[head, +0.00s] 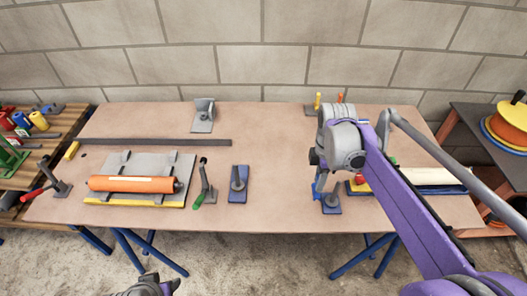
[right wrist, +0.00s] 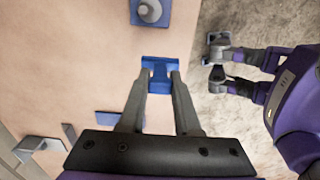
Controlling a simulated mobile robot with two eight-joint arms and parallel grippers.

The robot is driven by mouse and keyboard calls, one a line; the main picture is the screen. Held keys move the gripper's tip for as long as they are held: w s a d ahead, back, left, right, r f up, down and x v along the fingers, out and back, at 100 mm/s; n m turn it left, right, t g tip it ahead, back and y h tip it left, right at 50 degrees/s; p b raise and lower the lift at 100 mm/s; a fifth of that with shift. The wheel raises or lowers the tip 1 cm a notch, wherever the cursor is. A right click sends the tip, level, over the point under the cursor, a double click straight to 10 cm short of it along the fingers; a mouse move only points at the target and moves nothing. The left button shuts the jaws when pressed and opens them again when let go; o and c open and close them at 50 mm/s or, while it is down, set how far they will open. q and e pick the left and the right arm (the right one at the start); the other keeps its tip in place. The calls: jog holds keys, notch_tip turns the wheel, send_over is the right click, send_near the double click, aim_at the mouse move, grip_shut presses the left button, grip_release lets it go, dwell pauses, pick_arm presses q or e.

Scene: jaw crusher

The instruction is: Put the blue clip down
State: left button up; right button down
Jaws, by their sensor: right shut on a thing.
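The blue clip (head: 316,193) is small and bright blue. My right gripper (head: 318,182) is shut on it, over the front right part of the table (head: 270,215). In the right wrist view the clip (right wrist: 160,62) sits at the two fingertips (right wrist: 160,76). Whether it touches the tabletop I cannot tell. A blue-based stand (head: 331,206) is close to the clip, partly hidden by the gripper. My left gripper (head: 155,286) shows only in part at the bottom edge, away from the table; its finger gap is unclear.
A blue-based grey fixture (head: 238,187) and a green-handled clamp (head: 204,190) stand left of the right gripper. An orange roller (head: 132,184) lies on a grey plate at left. A grey bracket (head: 203,115) stands at the back. The tabletop between fixture and right gripper is clear.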

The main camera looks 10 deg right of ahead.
jog(key=shift+s+f, duration=0.1)
jog(key=shift+f, duration=0.25)
notch_tip(320, 180, down, 9)
jog(key=shift+s+f+b, duration=0.1)
jog(key=shift+s+b, duration=0.05)
jog(key=shift+b, duration=0.4)
jog(key=shift+f, duration=0.1)
jog(key=c, duration=1.1)
grip_release()
jog(key=shift+f, duration=0.1)
jog(key=o, duration=0.5)
